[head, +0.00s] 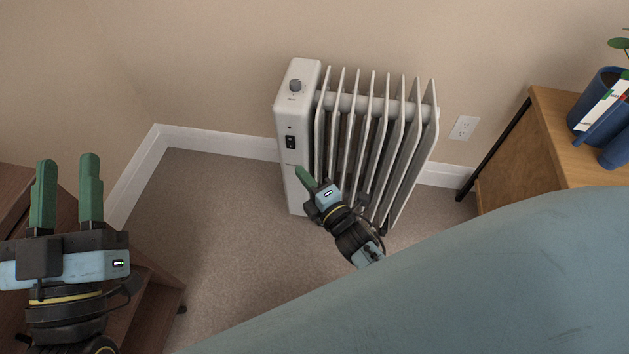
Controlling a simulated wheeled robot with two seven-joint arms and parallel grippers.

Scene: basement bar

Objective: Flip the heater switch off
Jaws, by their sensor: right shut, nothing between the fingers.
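The white finned heater (300,90) stands upright on the carpet against the wall in the head view. Its side panel carries a grey round knob (295,86) at the top and a small black switch (291,142) below it. I cannot tell which way the switch is set. My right gripper (301,173) is shut and empty, with its green fingertips a little below the switch, at the front of the panel. I cannot tell whether they touch the panel. My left gripper (66,178) is open and empty at the far left, away from the heater.
A wooden cabinet (555,130) stands at the right with a blue pot (590,100) and other items on top. Brown wooden furniture (150,305) is at the lower left, under my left gripper. A wall outlet (464,128) is right of the heater. Carpet (210,210) left of the heater is clear.

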